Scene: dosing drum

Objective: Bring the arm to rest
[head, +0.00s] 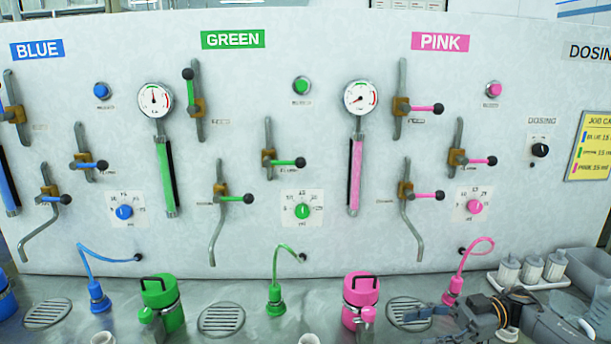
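My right gripper (422,326) is at the lower right, low over the steel worktop, with its arm coming in from the right edge. Its dark grey fingers point left and look spread apart, with nothing seen between them. It is to the right of the pink canister (361,296) and partly in front of a round drain grate (408,312). My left gripper is not in view.
A panel (330,235) with blue, green and pink valves, gauges and dials stands behind. A green canister (163,300), hose connectors (275,300) and a rack of white-capped bottles (531,270) stand on the worktop. Pale cups (309,339) show at the front edge.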

